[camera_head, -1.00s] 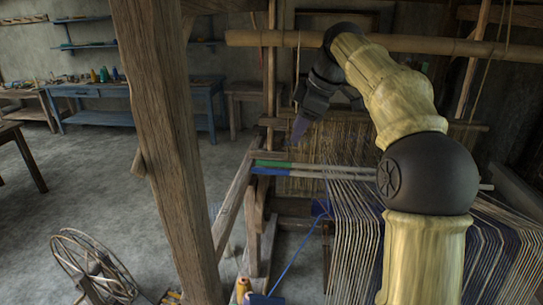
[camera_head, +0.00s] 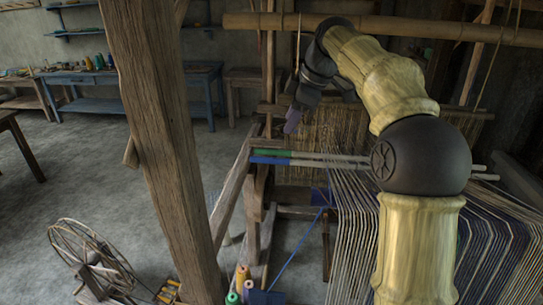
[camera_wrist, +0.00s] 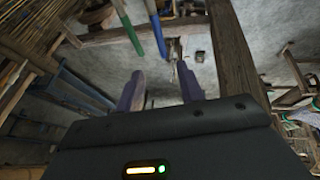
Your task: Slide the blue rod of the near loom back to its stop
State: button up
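The blue rod (camera_head: 270,160) has a blue near end and a pale shaft. It lies across the loom frame, running right through the warp threads and partly hidden behind my arm. A rod with a green end (camera_head: 272,153) lies beside it. In the wrist view the blue rod (camera_wrist: 157,36) and the green-ended rod (camera_wrist: 131,32) hang into the picture ahead of the fingers. My gripper (camera_head: 292,122) is above the coloured rod ends. The wrist view shows its two purple fingers (camera_wrist: 160,70) spread apart with nothing between them. The stop cannot be made out.
A thick wooden post (camera_head: 155,140) stands left of the loom. A bamboo beam (camera_head: 400,42) crosses above my arm. Warp threads (camera_head: 350,220) spread below the rods. A spinning wheel (camera_head: 85,262) and thread cones (camera_head: 242,278) stand on the floor. Floor at left is open.

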aim_at(269, 159)
jog(key=x, duration=1.3)
jog(key=shift+w+a+f, duration=0.1)
jog(key=shift+w+f, duration=0.05)
jog(key=shift+f, duration=0.2)
jog(key=shift+c, duration=0.5)
grip_shut()
